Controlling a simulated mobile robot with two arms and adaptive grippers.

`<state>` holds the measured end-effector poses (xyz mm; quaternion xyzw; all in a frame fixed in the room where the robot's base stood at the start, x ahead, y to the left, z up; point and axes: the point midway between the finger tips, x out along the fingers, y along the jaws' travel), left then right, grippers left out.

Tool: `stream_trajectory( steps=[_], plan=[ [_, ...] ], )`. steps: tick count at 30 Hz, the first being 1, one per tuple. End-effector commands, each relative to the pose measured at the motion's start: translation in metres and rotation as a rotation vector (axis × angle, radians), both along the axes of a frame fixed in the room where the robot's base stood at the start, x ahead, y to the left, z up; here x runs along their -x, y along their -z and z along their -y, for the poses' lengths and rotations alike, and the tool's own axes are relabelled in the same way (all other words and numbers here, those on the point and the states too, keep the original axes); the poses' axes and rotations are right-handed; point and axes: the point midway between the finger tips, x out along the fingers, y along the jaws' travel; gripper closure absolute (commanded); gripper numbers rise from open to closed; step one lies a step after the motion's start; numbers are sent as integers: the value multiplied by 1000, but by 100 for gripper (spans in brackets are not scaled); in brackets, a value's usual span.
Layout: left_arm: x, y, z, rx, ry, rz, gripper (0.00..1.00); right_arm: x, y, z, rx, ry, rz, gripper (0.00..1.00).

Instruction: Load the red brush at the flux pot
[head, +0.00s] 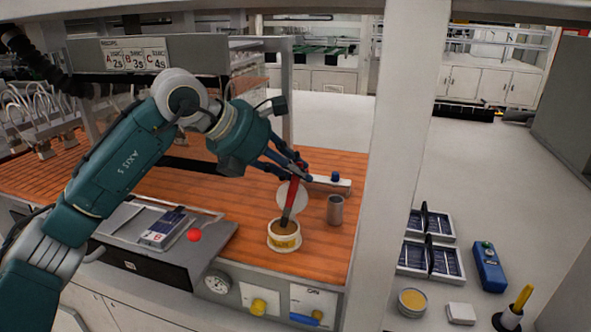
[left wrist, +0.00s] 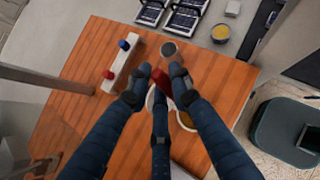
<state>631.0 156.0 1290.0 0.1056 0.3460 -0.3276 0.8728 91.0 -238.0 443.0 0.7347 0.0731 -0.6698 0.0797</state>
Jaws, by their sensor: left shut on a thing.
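My left gripper (head: 296,172) is shut on the red brush (head: 290,197), which points down, slightly tilted. The brush's dark lower end is at the mouth of the flux pot (head: 284,243), a white pot with a yellow label and amber contents. I cannot tell whether the bristles touch the flux. In the left wrist view the red handle (left wrist: 160,76) shows between the blue fingers (left wrist: 161,88), and the pot (left wrist: 187,119) is partly hidden by a finger. My right gripper is not in view.
A grey cup (head: 335,210) stands right of the pot. A white rest (head: 331,184) with coloured knobs is behind. A dark panel with a red knob (head: 194,235) lies left. A grey post (head: 400,150) separates the wooden bench from the right table with cell trays (head: 433,261).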

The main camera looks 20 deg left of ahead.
Motion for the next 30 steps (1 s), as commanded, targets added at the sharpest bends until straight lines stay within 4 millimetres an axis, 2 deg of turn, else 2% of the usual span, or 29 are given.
stream_trajectory(
  steps=[30],
  plan=[
    [0,8,0,-1,0,-2,100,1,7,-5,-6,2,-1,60]
  ],
)
